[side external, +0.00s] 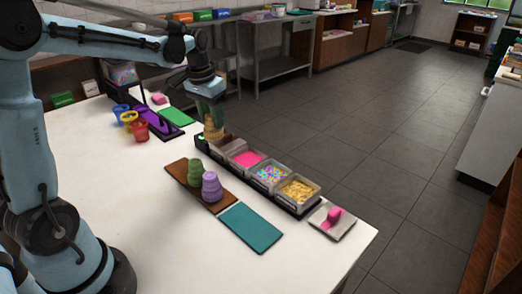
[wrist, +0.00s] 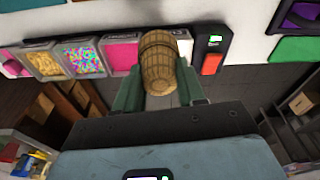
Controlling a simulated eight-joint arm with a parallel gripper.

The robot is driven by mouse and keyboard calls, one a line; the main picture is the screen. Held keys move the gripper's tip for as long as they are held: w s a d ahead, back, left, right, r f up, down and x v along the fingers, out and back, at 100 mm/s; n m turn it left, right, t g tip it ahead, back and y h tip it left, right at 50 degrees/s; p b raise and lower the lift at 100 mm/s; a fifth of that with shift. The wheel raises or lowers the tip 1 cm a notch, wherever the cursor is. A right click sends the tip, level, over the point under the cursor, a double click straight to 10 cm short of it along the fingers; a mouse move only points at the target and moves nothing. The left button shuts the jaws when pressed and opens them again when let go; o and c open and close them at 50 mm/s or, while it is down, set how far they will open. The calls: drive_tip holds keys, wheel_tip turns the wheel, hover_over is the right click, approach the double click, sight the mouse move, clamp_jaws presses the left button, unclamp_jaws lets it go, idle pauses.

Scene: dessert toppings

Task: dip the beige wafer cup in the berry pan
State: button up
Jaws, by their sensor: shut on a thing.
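My gripper (side external: 210,104) points down and is shut on the beige wafer cup (side external: 213,130). The cup hangs near the left end of the row of topping pans; its height above them is hard to tell. In the wrist view the ribbed cup (wrist: 158,62) sits between the two green fingers of my gripper (wrist: 158,76). The pink-filled pan (side external: 247,159), which looks like the berry pan, is right of the cup. It also shows just left of the cup in the wrist view (wrist: 122,55).
A sprinkle pan (side external: 270,175) and a golden-topping pan (side external: 298,190) continue the row. Green (side external: 195,172) and purple (side external: 212,188) cups stand on a brown board. A teal mat (side external: 251,227) lies in front. A small coloured-cup group (side external: 135,124) stands at left.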

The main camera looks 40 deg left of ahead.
drive_tip(key=w+d+f+m, duration=0.1)
drive_tip(key=w+d+m, duration=0.2)
drive_tip(key=w+d, duration=0.35)
drive_tip(key=shift+s+d+f, duration=0.15)
drive_tip(key=shift+s+f, duration=0.05)
drive_tip(key=shift+f, duration=1.15)
drive_tip(key=shift+s+d+f, duration=0.1)
drive_tip(key=shift+s+f, duration=0.1)
drive_tip(key=shift+f, duration=1.15)
drive_tip(key=shift+f, duration=1.1)
drive_tip(key=shift+r, duration=0.2)
drive_tip(key=shift+r, duration=1.8)
drive_tip(key=shift+r, duration=2.3)
